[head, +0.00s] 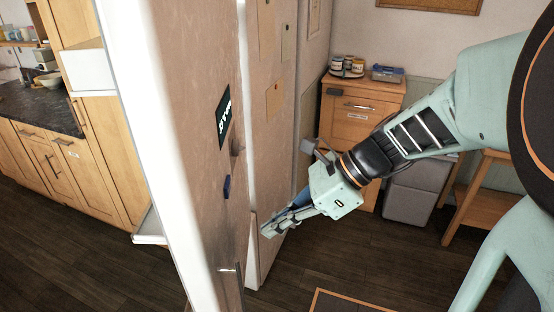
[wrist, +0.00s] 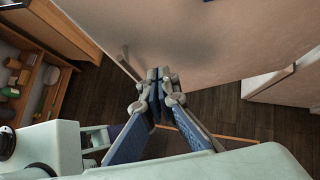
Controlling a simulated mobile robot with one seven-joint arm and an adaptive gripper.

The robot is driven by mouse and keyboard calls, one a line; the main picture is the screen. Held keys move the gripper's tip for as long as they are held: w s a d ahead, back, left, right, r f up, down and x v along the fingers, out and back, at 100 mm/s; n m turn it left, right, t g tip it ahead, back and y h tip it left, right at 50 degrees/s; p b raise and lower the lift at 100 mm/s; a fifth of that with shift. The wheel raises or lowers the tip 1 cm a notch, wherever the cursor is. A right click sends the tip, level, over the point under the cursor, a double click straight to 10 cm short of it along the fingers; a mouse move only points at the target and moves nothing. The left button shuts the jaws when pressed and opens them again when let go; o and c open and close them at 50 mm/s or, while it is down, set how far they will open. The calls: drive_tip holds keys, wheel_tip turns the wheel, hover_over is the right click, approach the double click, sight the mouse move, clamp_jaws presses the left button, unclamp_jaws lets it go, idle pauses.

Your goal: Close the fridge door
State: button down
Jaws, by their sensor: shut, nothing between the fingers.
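The fridge door (head: 195,130) stands open in the head view, its white edge (head: 165,150) toward me and its brown outer face turned right. A dark magnet (head: 223,115) and a small blue magnet (head: 227,187) are on that face. A second brown panel (head: 268,150) with papers stands just behind it. My gripper (head: 266,233) is shut and empty, low on the right of the door face. In the wrist view, my gripper's fingertips (wrist: 158,77) are together by the lower edge of a brown panel (wrist: 220,40). I cannot tell whether they touch it.
A wooden cabinet (head: 357,125) with jars on top and a grey bin (head: 414,187) stand at the back right. Wooden kitchen cupboards (head: 65,170) are on the left. A white shelf (head: 150,228) juts left of the door.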

sight(222, 246)
drive_tip(key=shift+w+a+f+p, duration=0.15)
drive_tip(key=shift+a+f, duration=0.5)
drive_tip(key=shift+a, duration=0.65)
drive_tip(key=shift+s+a+f+p, duration=0.15)
drive_tip(key=shift+a+f, duration=0.5)
drive_tip(key=shift+a, duration=0.6)
drive_tip(key=shift+w+a+f+p, duration=0.15)
drive_tip(key=shift+a+f, duration=0.5)
drive_tip(key=shift+a, duration=0.65)
drive_tip(key=shift+a, duration=0.15)
